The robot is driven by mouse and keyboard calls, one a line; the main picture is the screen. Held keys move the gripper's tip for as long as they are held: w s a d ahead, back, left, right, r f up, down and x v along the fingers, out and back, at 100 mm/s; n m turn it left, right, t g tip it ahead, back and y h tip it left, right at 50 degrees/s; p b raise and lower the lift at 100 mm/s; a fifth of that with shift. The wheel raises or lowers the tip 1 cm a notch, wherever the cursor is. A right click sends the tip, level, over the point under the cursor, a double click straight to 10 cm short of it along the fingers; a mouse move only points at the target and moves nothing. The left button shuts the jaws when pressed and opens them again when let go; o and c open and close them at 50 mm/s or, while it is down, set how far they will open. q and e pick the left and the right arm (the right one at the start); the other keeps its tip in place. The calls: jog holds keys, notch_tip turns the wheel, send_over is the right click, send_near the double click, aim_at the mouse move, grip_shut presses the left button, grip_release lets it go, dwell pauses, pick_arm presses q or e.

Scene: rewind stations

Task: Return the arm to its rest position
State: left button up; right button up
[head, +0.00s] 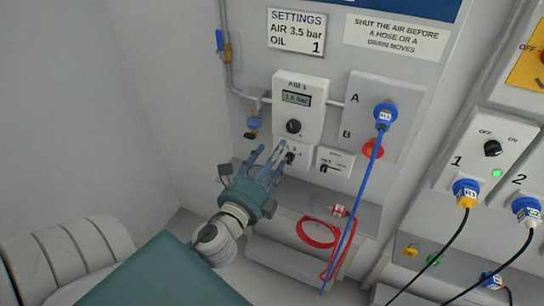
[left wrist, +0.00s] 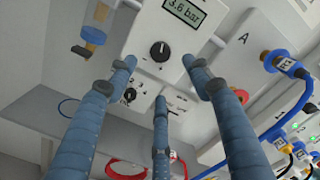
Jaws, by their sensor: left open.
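My left gripper (head: 268,160) has blue fingers and a teal body. It is open and empty, raised before the lower part of the white AIR 1 unit (head: 291,84). In the left wrist view its three fingers (left wrist: 158,85) are spread, with nothing between them. The unit's black knob (left wrist: 160,51) is just beyond the fingertips, and a smaller black knob (head: 290,158) lies below it. I cannot tell whether a finger touches the panel. The display (left wrist: 184,11) reads 3.6 bar. My right gripper is not in view.
A blue hose (head: 367,185) hangs from port A, beside a red port B (head: 373,149). A red coiled hose (head: 316,233) lies on the shelf below. A valve (head: 254,123) is left of the unit. Black cables (head: 447,245) hang at right. The left wall side is clear.

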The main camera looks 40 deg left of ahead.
pick_arm(q)
jog(key=shift+s+f, duration=0.1)
jog(key=shift+f, duration=0.05)
dwell(0.4)
jog(key=s+d+f+n+g+h, duration=0.1)
jog(key=s+f+n+g, duration=0.2)
jog(key=f, duration=1)
jog(key=s+f+n+g, duration=0.3)
jog(key=s+f, duration=0.1)
jog(key=f, duration=1)
jog(key=s+d+f+n+g+h, duration=0.1)
jog(key=s+f+n+g, duration=0.15)
jog(key=f, duration=1.05)
jog(key=s+d+f+n+g, duration=0.2)
jog(key=s+d+f+n, duration=0.1)
jog(key=s+f, duration=0.4)
jog(key=s+d+f+n+g+h, duration=0.1)
jog(key=s+d+f+n+g, duration=0.2)
jog(key=s+f, duration=0.5)
jog(key=s+d+f+n+g+h, duration=0.1)
jog(key=s+d+f+n+g, duration=0.2)
jog(key=s+f, duration=0.4)
jog(key=s+n, duration=0.1)
jog(key=s, duration=0.8)
jog(key=shift+s+d+f, duration=0.15)
jog(key=shift+d+f, duration=0.1)
jog(key=shift+d, duration=0.15)
